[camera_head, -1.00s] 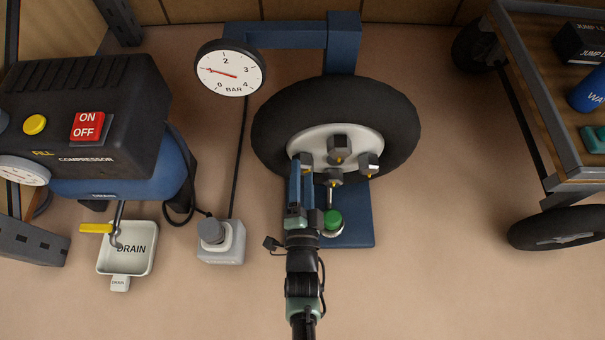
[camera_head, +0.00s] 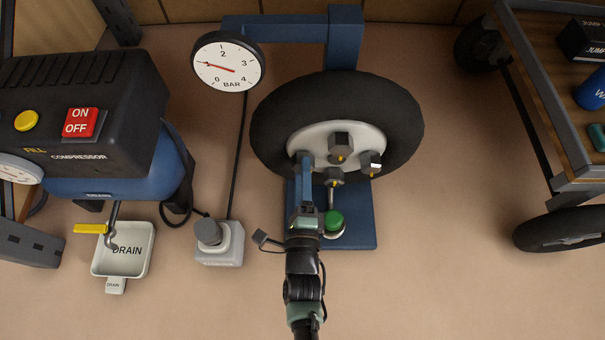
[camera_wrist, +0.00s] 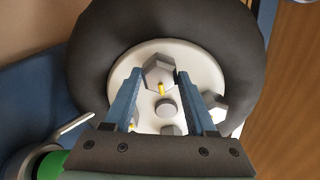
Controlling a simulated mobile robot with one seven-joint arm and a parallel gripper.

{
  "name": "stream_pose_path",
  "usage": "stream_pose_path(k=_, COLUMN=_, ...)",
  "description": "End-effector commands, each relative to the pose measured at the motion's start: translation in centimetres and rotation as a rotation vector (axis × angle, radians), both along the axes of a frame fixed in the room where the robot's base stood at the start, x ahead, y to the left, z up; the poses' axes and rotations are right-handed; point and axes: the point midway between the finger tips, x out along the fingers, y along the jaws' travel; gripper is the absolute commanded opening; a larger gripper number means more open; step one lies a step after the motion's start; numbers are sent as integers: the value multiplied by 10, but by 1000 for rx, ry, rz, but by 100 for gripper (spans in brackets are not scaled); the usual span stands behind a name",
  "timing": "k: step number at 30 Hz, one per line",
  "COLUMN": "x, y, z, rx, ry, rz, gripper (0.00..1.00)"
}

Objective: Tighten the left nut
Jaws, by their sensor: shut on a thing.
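A wheel with a black tyre (camera_head: 400,115) and a white hub (camera_head: 315,135) is mounted on a blue stand (camera_head: 345,50). Grey hex nuts with yellow marks sit around the hub: a top nut (camera_head: 340,141), a right nut (camera_head: 370,162) and a bottom nut (camera_head: 334,177). In the wrist view, where the wheel appears turned, my blue fingers (camera_wrist: 158,78) are shut on the left nut (camera_wrist: 157,70), one finger each side. The other nuts are partly hidden by the fingers and palm there.
A BAR gauge (camera_head: 228,62) reads about 1. A compressor (camera_head: 85,115) and a drain tray (camera_head: 124,252) stand left. A trolley (camera_head: 540,90) stands right. Open floor lies between wheel and trolley.

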Motion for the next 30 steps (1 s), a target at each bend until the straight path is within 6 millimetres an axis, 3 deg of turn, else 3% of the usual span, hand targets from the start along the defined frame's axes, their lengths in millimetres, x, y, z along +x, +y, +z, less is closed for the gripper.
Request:
stream_pose_path(k=18, x=-1, y=1, z=0, rx=39, ry=1, rz=2, gripper=1)
stream_pose_path(k=19, x=-1, y=1, z=-1, rx=39, ry=1, rz=2, gripper=62)
stream_pose_path(k=23, x=-1, y=1, z=0, rx=38, ry=1, rz=1, gripper=85)
stream_pose_path(k=30, x=0, y=0, z=0, rx=37, ry=1, rz=1, gripper=87)
